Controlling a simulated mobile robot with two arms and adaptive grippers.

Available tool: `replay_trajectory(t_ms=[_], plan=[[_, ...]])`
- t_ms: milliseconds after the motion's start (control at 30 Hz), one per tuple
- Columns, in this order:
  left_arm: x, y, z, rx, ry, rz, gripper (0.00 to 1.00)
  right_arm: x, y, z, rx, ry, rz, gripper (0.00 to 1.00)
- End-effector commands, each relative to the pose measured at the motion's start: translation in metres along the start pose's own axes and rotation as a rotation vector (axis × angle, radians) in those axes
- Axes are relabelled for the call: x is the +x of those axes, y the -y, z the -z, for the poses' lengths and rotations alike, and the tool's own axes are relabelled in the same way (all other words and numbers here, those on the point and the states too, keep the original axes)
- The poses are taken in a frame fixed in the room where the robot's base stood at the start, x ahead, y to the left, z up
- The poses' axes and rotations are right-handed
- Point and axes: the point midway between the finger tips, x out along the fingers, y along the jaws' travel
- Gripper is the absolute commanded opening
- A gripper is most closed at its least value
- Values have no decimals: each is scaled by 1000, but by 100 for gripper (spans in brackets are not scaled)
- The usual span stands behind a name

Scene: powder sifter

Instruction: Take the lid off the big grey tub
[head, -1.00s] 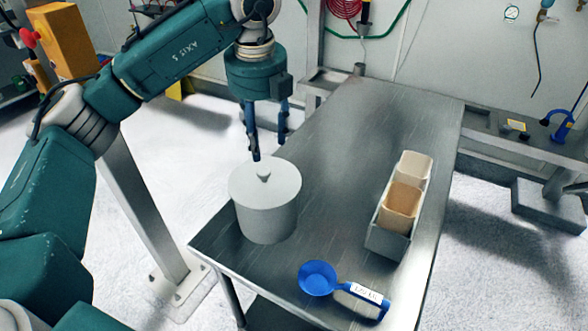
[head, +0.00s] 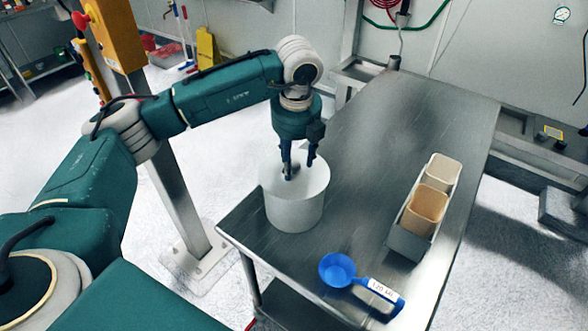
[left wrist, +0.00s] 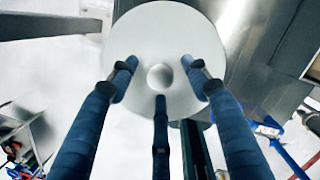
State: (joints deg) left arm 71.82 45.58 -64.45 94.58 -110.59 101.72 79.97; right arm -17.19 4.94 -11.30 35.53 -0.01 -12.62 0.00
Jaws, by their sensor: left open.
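The big grey tub (head: 294,213) stands upright near the left edge of the steel table. Its round lid (head: 318,178) is on, and it also shows in the left wrist view (left wrist: 165,35). The lid's knob (left wrist: 160,77) is in the middle of the lid. My left gripper (head: 300,172) points down over the lid. In the left wrist view its fingers (left wrist: 160,85) are open and spread around the knob. I cannot tell whether any finger touches it. In the head view the fingers partly hide the knob. My right gripper is not in view.
The steel table (head: 385,125) is clear toward the back. A blue scoop (head: 338,270) with a labelled handle lies near the front edge. A grey holder (head: 407,243) with a white bin and a tan bin (head: 427,205) stands on the right. A metal post (head: 176,195) rises left of the table.

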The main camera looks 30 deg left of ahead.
Motion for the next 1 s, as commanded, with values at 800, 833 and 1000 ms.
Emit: replay_trajectory(t_ms=[800, 833, 1000], plan=[[-3, 0, -1, -1, 3, 2, 0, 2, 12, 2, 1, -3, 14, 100], [-4, 1, -2, -1, 3, 3, 0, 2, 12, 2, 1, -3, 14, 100], [-19, 1, -4, -2, 5, 5, 0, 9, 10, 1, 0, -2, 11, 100]])
